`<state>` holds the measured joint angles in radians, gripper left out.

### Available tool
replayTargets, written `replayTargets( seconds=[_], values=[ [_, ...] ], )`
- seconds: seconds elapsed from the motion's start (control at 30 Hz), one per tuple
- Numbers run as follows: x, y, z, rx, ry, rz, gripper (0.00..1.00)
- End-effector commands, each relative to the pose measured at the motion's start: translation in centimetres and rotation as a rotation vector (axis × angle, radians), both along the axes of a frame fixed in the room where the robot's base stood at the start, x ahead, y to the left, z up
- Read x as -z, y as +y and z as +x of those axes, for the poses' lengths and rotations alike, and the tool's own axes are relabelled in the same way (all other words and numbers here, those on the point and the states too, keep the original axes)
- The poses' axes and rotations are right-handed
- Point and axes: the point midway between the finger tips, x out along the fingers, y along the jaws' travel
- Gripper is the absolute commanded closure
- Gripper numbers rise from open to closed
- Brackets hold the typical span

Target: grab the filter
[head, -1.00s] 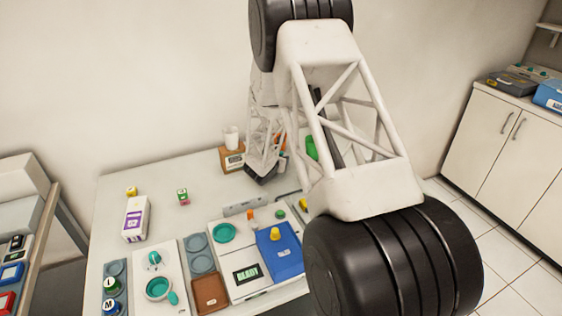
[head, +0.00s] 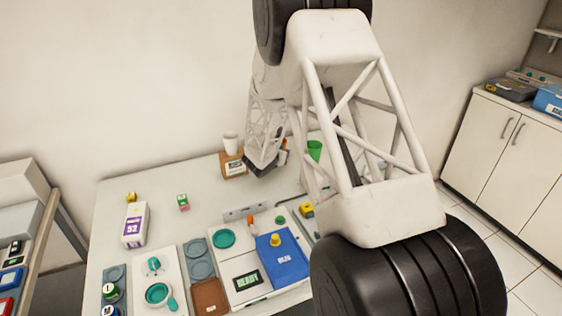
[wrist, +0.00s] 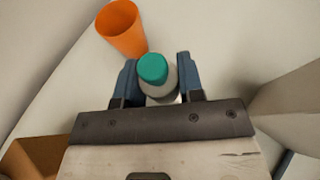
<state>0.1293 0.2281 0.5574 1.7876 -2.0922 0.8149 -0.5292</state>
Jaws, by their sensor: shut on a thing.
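In the wrist view a pale grey cylinder with a teal top (wrist: 153,72) sits between the two blue fingers of my gripper (wrist: 157,80). The gripper is shut on it. I cannot tell from its look whether it is the filter; no readable label shows. In the head view my gripper (head: 262,164) is near the back of the table, just right of a brown labelled block. The held cylinder cannot be made out there, behind the dark gripper and white lattice arm.
An orange cup (wrist: 122,30) stands close beyond the left finger. A green cup (head: 314,150) is to the right. The table's back left is mostly clear.

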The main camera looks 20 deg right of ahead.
Motion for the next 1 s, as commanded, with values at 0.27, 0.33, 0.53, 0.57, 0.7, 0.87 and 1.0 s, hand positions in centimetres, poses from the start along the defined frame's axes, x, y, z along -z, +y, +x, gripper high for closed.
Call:
replayTargets(
  seconds=[0.27, 0.33, 0.53, 0.57, 0.7, 0.87, 1.0],
  values=[
    [-3.5, 0.0, 0.0, 0.0, -0.001, 0.0, 0.87],
    [-3.8, 0.0, 0.0, 0.0, -0.001, -0.001, 0.87],
    [-4.2, 0.0, 0.0, 0.0, 0.001, -0.001, 0.87],
    [-4.2, 0.0, 0.0, 0.0, 0.001, -0.001, 0.87],
    [-4.2, 0.0, 0.0, 0.0, 0.001, -0.001, 0.87],
    [-4.2, 0.0, 0.0, 0.0, 0.001, -0.001, 0.87],
    [-4.2, 0.0, 0.0, 0.0, 0.001, -0.001, 0.87]
  ],
)
